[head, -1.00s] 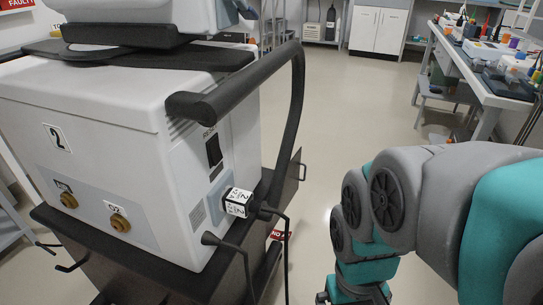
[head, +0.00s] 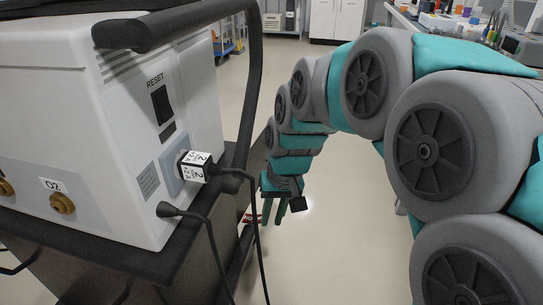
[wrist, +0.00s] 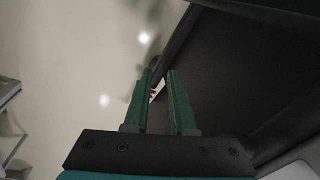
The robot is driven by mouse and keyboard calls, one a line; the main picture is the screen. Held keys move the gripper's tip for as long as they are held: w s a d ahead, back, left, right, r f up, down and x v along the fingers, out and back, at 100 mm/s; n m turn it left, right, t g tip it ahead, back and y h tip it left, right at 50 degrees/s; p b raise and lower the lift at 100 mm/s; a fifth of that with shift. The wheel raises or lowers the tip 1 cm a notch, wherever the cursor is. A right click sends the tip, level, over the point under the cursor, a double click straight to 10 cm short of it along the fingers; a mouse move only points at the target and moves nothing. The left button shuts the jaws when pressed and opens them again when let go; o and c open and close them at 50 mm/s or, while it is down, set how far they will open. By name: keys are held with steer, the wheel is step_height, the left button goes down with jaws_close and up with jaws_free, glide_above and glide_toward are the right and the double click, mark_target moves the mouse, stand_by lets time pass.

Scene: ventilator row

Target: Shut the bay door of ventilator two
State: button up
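Ventilator two is the white housing (head: 100,110) on a dark cart, at the left of the head view. A dark panel (head: 250,178), apparently the open bay door, stands out at the cart's right side, partly hidden behind the black tube and cables. My gripper (head: 274,220) points down just right of this panel. In the wrist view my gripper (wrist: 160,72) has its green fingers apart with a narrow gap and nothing held. A large dark surface (wrist: 245,75) fills the right of that view, close to the right finger; I cannot tell whether they touch.
A black plug (head: 195,167) with a white label sits in the housing's side, and black cables (head: 254,235) hang from there near my gripper. A black tubular handle (head: 170,27) curves over the housing. Pale floor (head: 350,240) is open to the right of my gripper.

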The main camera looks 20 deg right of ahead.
steer(key=w+f, duration=0.1)
steer(key=w, duration=0.3)
steer(key=w+d+m+t, duration=0.1)
steer(key=w, duration=0.4)
steer(key=w+f+t, duration=0.1)
steer(key=w, duration=0.3)
steer(key=shift+w+d+f+y+b, duration=0.2)
steer(key=shift+d+f+y+b, duration=0.15)
steer(key=shift+y+b, duration=0.05)
jaws_close()
steer(key=w+d+f+m+t+h, duration=0.1)
steer(key=w+d+f+m+t, duration=0.2)
steer(key=w+d, duration=0.8)
steer(key=w+d+f+m+t+h, duration=0.1)
steer(key=w+d+f+m, duration=0.35)
steer(key=w, duration=0.95)
steer(key=w+a+f+n+b, duration=0.1)
steer(key=w+f+n, duration=0.1)
steer(key=w+f, duration=0.6)
steer(key=shift+w+a+f+b, duration=0.2)
steer(key=shift+w+f+b, duration=0.15)
steer(key=shift+w+f, duration=0.1)
